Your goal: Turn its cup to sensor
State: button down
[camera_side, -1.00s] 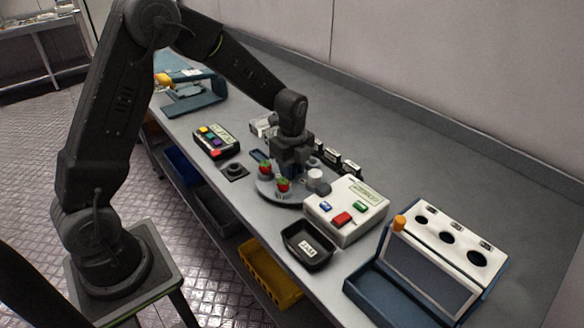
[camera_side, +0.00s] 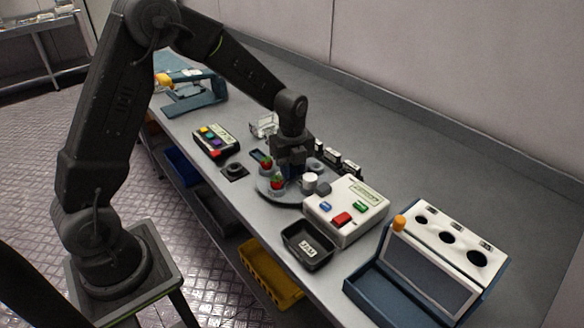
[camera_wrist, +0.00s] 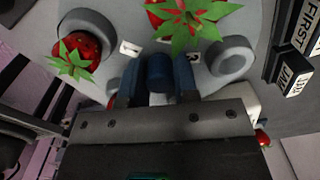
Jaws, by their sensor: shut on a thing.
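A grey round turntable (camera_side: 268,194) carries several cups near its rim. Two hold strawberries, one at the front (camera_side: 277,182) and one at the left (camera_side: 265,162). A pale cup (camera_side: 309,181) stands at the right rim, beside a dark round nose (camera_side: 323,189) on the white box (camera_side: 345,209); which part is the sensor I cannot tell. In the wrist view, my gripper (camera_wrist: 159,80) has its blue fingers on either side of a dark blue post (camera_wrist: 160,70) at the turntable's middle. A strawberry cup (camera_wrist: 88,27), another strawberry (camera_wrist: 185,18) and a grey cup (camera_wrist: 232,60) surround it.
A black tray (camera_side: 308,246) lies in front of the white box. A blue stand with holes (camera_side: 447,237) is at the right. A button panel (camera_side: 215,141) is at the left. Small labelled black blocks (camera_side: 333,158) stand behind the turntable. The back right bench is clear.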

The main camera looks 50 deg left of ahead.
aim_at(292, 166)
jog(key=c, duration=0.9)
grip_release()
jog(key=shift+o, duration=0.2)
notch_tip(292, 166, up, 14)
